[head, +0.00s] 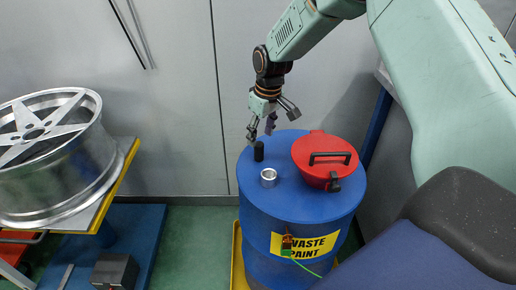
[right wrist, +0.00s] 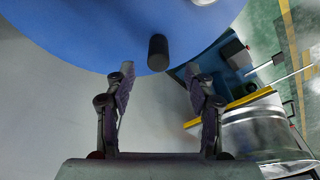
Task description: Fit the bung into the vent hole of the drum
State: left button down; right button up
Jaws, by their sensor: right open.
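The blue drum (head: 290,205) stands in the middle of the head view. A black cylindrical bung (head: 259,151) stands upright on its top, near the back left edge. A short silver collar (head: 268,177) with an open top, seemingly the vent hole, is in front of it. My right gripper (head: 271,122) is open and empty, above and behind the bung. In the right wrist view, the bung (right wrist: 157,52) lies just beyond the gap between the open fingertips (right wrist: 159,73), apart from both. The collar is cut off at the top edge there. My left gripper is not seen.
A red lid (head: 324,158) with a black handle covers the drum top's right side. A grey wall is close behind the drum. A wheel (head: 50,150) rests on a yellow-edged stand (head: 115,180) at left. A label with a small hanging device is on the drum's front.

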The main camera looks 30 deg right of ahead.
aim_at(260, 144)
jog(key=shift+s+f+b, duration=0.35)
jog(key=shift+f+b, duration=0.05)
jog(key=shift+f, duration=0.65)
jog(key=f, duration=0.1)
jog(key=w+f+b, duration=0.1)
jog(key=f, duration=0.1)
jog(key=f+b, duration=0.1)
jog(key=shift+w+f, duration=0.25)
jog(key=shift+f, duration=0.25)
jog(key=shift+w, duration=0.1)
jog(key=shift+c, duration=0.3)
jog(key=shift+c, duration=0.7)
jog(key=c, duration=0.5)
grip_shut()
